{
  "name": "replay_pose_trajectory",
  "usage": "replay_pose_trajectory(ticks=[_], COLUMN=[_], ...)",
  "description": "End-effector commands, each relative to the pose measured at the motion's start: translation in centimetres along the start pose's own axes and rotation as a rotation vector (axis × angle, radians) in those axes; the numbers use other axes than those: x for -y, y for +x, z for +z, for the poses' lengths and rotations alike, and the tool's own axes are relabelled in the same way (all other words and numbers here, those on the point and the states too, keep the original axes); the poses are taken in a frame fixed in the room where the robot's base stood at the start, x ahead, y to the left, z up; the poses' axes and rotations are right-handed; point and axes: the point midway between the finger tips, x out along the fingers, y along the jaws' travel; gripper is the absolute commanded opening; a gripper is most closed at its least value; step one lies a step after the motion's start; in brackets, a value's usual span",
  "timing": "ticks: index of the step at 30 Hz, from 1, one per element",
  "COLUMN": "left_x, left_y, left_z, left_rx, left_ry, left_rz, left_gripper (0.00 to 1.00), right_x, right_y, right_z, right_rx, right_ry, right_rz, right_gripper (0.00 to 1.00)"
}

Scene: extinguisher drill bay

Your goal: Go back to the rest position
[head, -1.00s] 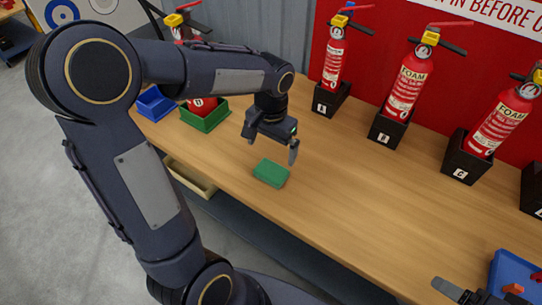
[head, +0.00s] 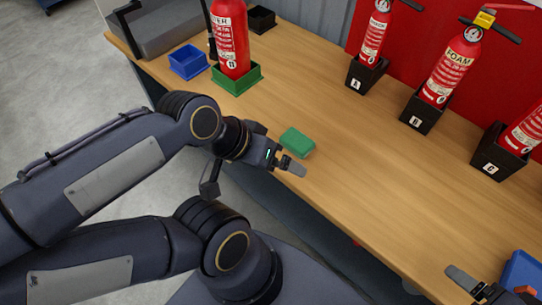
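My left gripper (head: 285,164) is low at the table's front edge, pointing right, just in front of a small green block (head: 297,143). I see no object in it, and a gap between its fingers cannot be made out. The block lies on the wooden table (head: 350,190). My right gripper (head: 476,286) shows only partly at the bottom right, with one dark finger clear and the rest cut off. My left arm is bent across the lower left.
A red extinguisher (head: 231,38) stands in a green tray (head: 237,81), beside a blue tray (head: 188,62). More extinguishers stand in black holders (head: 422,111) along the back. A blue tray (head: 522,270) is at the lower right. The table's middle is clear.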

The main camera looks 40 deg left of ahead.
Motion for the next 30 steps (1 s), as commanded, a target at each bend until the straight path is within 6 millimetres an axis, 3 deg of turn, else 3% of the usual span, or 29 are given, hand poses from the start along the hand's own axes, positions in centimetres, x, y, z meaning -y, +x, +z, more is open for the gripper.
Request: replay_pose_trajectory(ticks=[9, 18, 30], left_x=[-0.2, -2.5, -2.6], left_y=[-0.5, -5.6, -5.7], left_z=[-0.2, -2.8, -2.9], left_rx=[-0.001, -0.001, -0.001], left_ry=[0.000, 0.000, 0.000], left_rz=[0.000, 0.000, 0.000], left_gripper=[1.00, 1.00, 1.00], right_x=[0.2, 2.5, 2.6], right_y=[-0.5, -5.6, -5.7], right_z=[-0.2, -2.9, -2.9], right_rx=[0.000, -0.001, -0.001], right_ry=[0.000, 0.000, 0.000], right_rz=[0.000, 0.000, 0.000], right_gripper=[0.79, 0.79, 0.79])
